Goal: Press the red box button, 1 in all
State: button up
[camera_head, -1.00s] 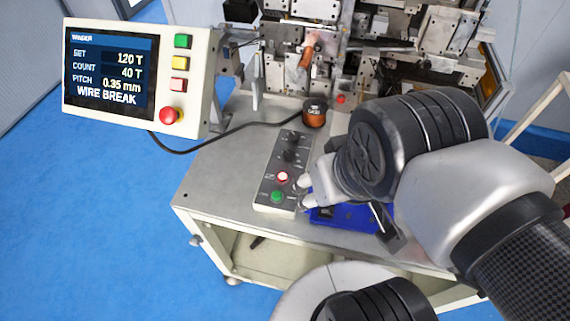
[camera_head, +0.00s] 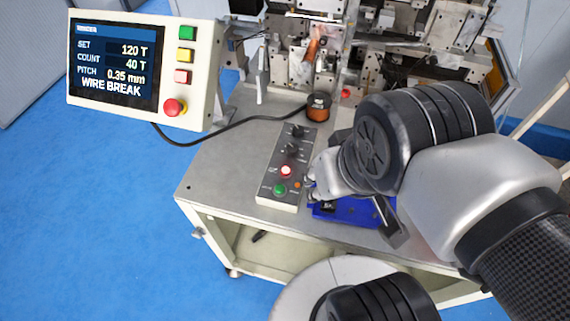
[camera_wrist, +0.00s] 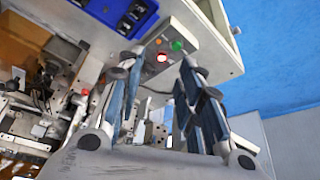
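The red box button (camera_head: 286,171) sits on the grey control box (camera_head: 268,197), with a bright, whitish lit cap. It also shows in the wrist view (camera_wrist: 161,57), between and beyond my finger tips. The green button (camera_head: 280,189) is just nearer on the same box. My gripper (camera_wrist: 158,60) is open and empty in the wrist view, its two fingers apart. In the head view its fingers are at the right side of the control box, partly hidden by my wrist. I cannot tell their height above the box.
A blue tray (camera_head: 345,212) lies right of the control box under my wrist. Two black knobs (camera_head: 292,149) stand farther up the box. A copper coil spool (camera_head: 318,107) and the winder are behind. The panel (camera_head: 207,75) at left reads WIRE BREAK and has a red mushroom button (camera_head: 174,107).

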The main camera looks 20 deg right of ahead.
grip_shut()
dwell(1.4)
